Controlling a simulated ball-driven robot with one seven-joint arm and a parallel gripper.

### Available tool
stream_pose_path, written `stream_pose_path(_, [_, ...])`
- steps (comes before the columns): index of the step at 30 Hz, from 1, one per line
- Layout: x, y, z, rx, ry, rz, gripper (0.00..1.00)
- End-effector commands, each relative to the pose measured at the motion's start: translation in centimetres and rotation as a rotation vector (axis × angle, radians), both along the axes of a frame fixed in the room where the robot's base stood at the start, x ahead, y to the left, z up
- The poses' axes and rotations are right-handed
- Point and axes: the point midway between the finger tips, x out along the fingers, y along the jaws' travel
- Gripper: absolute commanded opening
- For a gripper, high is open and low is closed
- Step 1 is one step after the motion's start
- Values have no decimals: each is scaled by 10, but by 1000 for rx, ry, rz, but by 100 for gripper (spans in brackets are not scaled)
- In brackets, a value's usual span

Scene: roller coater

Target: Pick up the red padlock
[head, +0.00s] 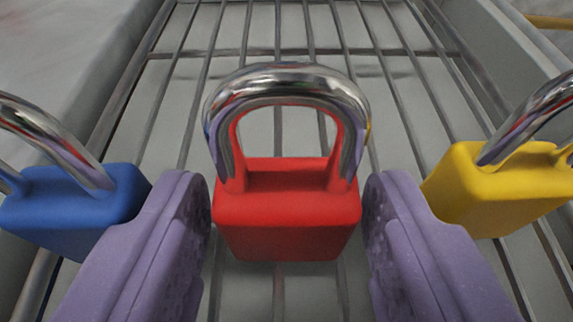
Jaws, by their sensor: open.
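The red padlock (286,222) stands in the middle of the head view with its silver shackle arched above and behind its body. My gripper (287,205) is open, with one purple finger on each side of the padlock's body. The left finger is very close to the body's left side and the right finger is very close to its right side. I cannot tell whether either finger touches it. The padlock rests on or just above a rack of metal bars.
A blue padlock (75,212) is just left of my left finger, and a yellow padlock (497,190) is just right of my right finger. The metal rack (278,30) runs away from me between grey side walls. The bars beyond the padlocks are clear.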

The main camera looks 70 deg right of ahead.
Motion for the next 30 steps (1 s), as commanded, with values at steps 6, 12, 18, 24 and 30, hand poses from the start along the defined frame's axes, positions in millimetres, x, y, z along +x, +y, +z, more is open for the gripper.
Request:
stream_pose_path(6, [0,0,0,0,0,0,8])
stream_pose_path(12, [0,0,0,0,0,0,8])
stream_pose_path(18, [0,0,10,0,0,0,8])
stream_pose_path(24, [0,1,42,2,-2,0,8])
stream_pose_path(30, [-25,39,42,1,4,5,8])
